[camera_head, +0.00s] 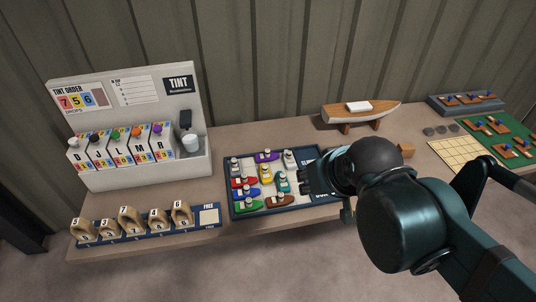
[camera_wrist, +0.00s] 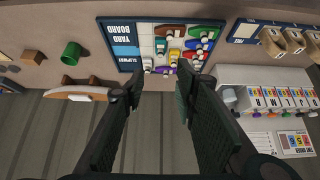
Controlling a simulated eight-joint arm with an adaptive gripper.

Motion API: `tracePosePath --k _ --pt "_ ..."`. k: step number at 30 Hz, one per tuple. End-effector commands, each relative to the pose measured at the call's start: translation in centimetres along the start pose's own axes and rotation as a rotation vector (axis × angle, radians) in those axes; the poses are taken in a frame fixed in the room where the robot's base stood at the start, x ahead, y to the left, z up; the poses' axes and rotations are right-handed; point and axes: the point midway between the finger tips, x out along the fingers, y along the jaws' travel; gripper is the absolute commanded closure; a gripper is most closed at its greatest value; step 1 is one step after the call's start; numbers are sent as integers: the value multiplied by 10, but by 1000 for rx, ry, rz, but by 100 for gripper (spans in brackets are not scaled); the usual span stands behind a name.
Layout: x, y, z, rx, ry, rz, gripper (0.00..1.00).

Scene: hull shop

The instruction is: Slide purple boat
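The purple boat (camera_head: 267,156) lies along the far, wall-side edge of the slipyard board (camera_head: 233,203), among several other coloured boats. In the wrist view, which shows the scene upside down, the purple boat (camera_wrist: 172,71) appears small at the board's lower edge, partly hidden by neighbouring boats. My gripper (camera_head: 311,178) is over the right part of the board and hides some of it. In the wrist view my gripper (camera_wrist: 160,83) has its two fingers wide apart with nothing between them. It is apart from the purple boat.
The tint stand (camera_head: 140,170) stands at the left, with a numbered block rack (camera_head: 150,238) in front. A wooden model boat (camera_head: 360,110) stands behind the board near the wall. A green cup (camera_wrist: 72,53) shows in the wrist view. A green mat (camera_head: 500,135) lies far right.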

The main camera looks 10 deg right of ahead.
Motion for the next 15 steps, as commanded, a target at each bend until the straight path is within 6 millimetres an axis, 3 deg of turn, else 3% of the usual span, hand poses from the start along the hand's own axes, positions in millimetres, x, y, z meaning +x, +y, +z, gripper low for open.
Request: tracePosePath --k 8,15 --pt "3 -1 -17 -29 -23 -1 71" --pt "11 -2 -45 -82 -65 -5 71"
